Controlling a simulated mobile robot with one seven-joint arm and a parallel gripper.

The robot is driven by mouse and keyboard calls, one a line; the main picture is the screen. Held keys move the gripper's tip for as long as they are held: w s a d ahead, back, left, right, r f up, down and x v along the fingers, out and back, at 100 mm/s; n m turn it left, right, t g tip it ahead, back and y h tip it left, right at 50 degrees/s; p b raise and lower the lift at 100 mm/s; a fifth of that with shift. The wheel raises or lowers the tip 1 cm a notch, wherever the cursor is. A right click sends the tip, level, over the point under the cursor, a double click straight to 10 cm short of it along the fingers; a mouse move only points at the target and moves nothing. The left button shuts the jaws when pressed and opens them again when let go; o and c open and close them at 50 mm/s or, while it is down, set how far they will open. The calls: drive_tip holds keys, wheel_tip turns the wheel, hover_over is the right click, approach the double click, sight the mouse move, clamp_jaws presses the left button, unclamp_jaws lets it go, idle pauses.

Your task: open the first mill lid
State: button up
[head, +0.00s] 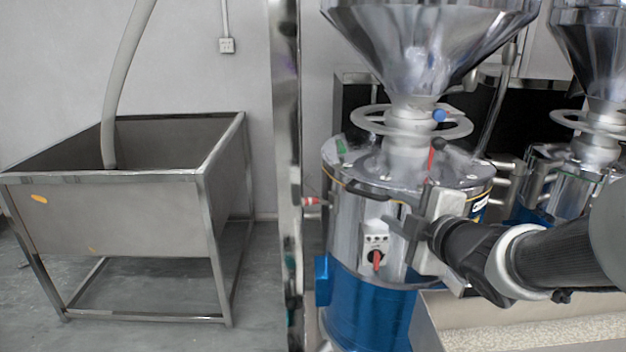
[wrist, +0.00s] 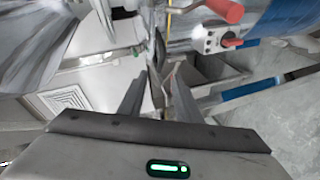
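The nearer mill (head: 345,225) stands in the middle of the head view, with a steel body, a blue lower part and a large steel hopper (head: 420,45) above. A handwheel (head: 370,121) rings its neck. I cannot tell for sure which part is its lid. A red-tipped lever (head: 431,158) stands on its top, and a red knob (head: 376,260) is on its front switch box. My gripper (head: 402,225) is in front of the mill's body, right of the switch box. In the wrist view my gripper (wrist: 158,90) has its fingers apart, with nothing clearly held. Contact with the mill is unclear.
A second mill (head: 592,60) stands at the right. A bin of pale grains (head: 540,338) is at the lower right. A steel tub (head: 120,215) on legs stands left, with a pale hose (head: 120,90) into it. A steel post (head: 287,170) rises between tub and mill.

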sight(368, 195)
drive_tip(key=b+x, duration=0.2)
drive_tip(key=x, duration=1.1)
drive_tip(key=shift+w+a+f, duration=0.1)
drive_tip(key=shift+w+f, duration=0.1)
clamp_jaws()
